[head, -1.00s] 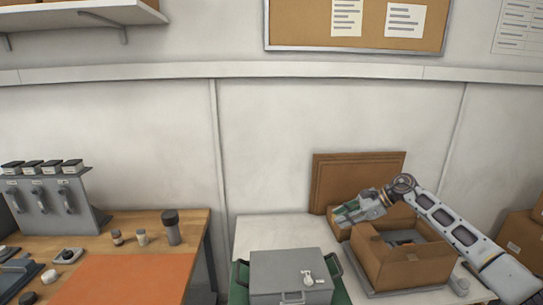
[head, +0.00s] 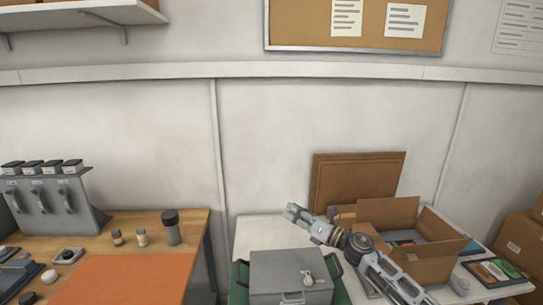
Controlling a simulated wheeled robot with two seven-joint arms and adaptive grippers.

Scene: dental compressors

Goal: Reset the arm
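My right arm (head: 378,268) comes in from the bottom right, and its gripper (head: 291,213) points up and to the left over the white table. The gripper is left of the open cardboard box (head: 432,269) and beyond the grey metal case (head: 278,272). I see nothing clearly held in it, but its fingers are too small to tell whether they are open or shut. My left gripper is out of view.
Flat cardboard (head: 357,183) leans on the wall behind the white table (head: 262,231). Coloured booklets (head: 486,272) lie right of the box. The wooden bench (head: 192,222) at left holds an orange mat (head: 130,278), small jars and a grey rack (head: 52,207).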

